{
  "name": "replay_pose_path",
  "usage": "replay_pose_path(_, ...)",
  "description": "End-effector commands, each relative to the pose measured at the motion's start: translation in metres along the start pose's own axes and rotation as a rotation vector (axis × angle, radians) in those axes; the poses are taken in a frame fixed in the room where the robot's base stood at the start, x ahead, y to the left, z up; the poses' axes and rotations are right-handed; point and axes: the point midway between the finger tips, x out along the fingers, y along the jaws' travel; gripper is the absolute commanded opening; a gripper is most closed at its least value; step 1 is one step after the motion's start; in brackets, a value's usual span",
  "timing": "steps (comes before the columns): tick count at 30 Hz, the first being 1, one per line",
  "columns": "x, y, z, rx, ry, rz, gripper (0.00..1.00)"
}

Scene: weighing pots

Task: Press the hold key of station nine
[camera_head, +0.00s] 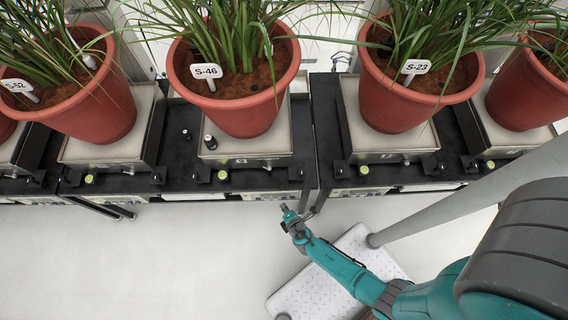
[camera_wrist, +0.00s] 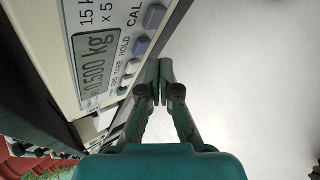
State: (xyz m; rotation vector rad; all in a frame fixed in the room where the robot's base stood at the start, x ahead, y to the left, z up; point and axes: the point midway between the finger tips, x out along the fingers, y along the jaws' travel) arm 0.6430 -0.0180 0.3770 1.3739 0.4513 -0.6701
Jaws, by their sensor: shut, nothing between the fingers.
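In the wrist view, a station's front panel (camera_wrist: 66,42) fills the upper left, with a grey display (camera_wrist: 97,50) reading about 0.500 kg; its sign is unclear. A row of keys runs beside the labels CAL, HOLD, TARE and one small one. The hold key (camera_wrist: 141,46) is blue-grey, between the CAL key (camera_wrist: 154,15) and the TARE key (camera_wrist: 132,67). My gripper (camera_wrist: 165,82) is shut and empty, its tips right of and below the hold key, apparently apart from it. In the head view my gripper (camera_head: 285,209) is in front of the S-46 station. The station number is too small to read surely.
The S-46 pot (camera_head: 238,110) and S-23 pot (camera_head: 405,105) stand on metal scales on a black bench (camera_head: 180,180). A small dark bottle (camera_head: 210,142) stands on the scale before the S-46 pot. Pale floor is open in front at left.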

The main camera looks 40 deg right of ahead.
Motion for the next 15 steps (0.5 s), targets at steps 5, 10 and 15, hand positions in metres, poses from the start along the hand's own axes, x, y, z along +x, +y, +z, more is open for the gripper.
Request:
replay_pose_path(5,0.0019,0.0016,0.0014,0.001,0.0,0.0,0.0)
replay_pose_path(10,0.0055,0.0045,0.0043,0.0,-0.001,0.0,0.0)
replay_pose_path(15,0.0059,0.0047,0.0044,-0.001,0.0,0.0,0.0)
